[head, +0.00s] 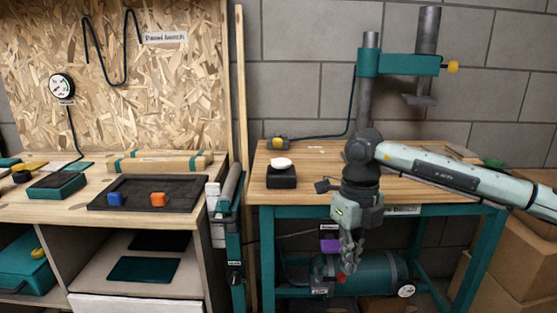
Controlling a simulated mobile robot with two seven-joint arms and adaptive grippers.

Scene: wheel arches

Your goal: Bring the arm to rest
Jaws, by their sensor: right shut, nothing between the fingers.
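My right arm comes in from the right edge and reaches across the front of the right-hand bench. Its right gripper (347,262) hangs pointing down in front of that bench, below the tabletop level. Its fingers are shut with nothing between them. Behind it the teal tank under the bench is partly hidden. My left gripper and left arm are not in view.
The right bench (310,185) carries a black block with a white piece (281,164) on top. Cardboard boxes (510,245) stand at the right.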

